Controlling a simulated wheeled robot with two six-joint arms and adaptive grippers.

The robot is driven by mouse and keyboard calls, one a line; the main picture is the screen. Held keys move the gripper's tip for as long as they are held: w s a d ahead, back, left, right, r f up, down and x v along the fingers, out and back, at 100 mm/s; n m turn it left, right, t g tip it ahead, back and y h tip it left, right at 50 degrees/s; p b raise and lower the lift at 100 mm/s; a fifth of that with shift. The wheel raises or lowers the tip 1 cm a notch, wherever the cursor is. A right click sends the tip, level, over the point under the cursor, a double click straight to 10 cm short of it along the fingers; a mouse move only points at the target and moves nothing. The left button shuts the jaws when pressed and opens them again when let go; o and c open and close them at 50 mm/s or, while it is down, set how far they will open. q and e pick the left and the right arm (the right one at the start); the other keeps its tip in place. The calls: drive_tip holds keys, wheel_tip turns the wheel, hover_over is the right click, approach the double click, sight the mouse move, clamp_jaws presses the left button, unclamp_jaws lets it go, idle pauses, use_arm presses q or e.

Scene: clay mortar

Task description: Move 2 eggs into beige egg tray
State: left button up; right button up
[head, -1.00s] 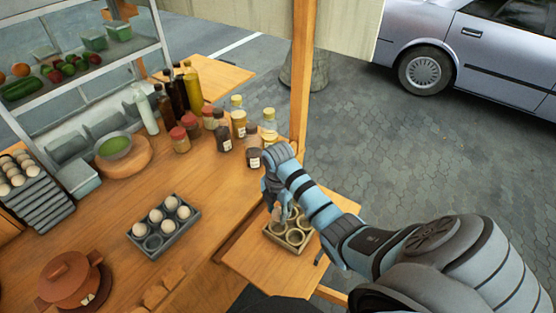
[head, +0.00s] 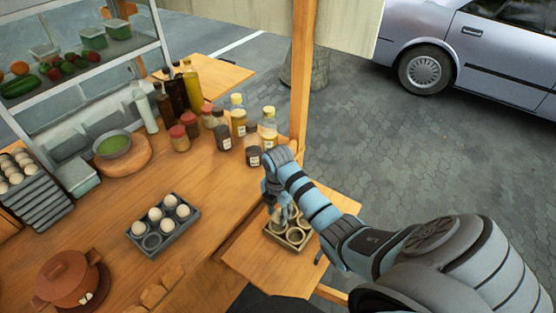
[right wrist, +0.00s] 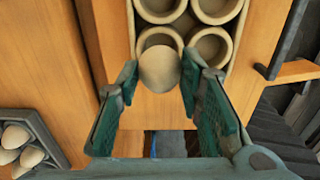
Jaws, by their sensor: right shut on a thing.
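The beige egg tray (head: 297,238) sits on the side shelf at the right. Its visible cups look empty in the right wrist view (right wrist: 234,40). My right gripper (right wrist: 158,78) is shut on a pale egg (right wrist: 159,68), held between its fingertips over the near left cup of the tray. I cannot tell whether the egg touches the cup. In the head view my right gripper (head: 278,208) partly hides the tray. A dark grey tray (head: 172,244) on the main counter holds several white eggs (head: 139,229) and has one empty cup at its front. My left gripper is not in view.
Sauce bottles and jars (head: 225,135) stand behind the tray's left, near a wooden post (head: 302,80). A clay pot (head: 68,278) stands at the front left. A stack of egg trays (head: 38,212) is at the far left. The counter around the grey tray is mostly clear.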

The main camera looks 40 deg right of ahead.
sight(278, 211)
drive_tip(key=o, duration=0.8)
wheel_tip(278, 211, up, 8)
drive_tip(key=shift+f, duration=0.2)
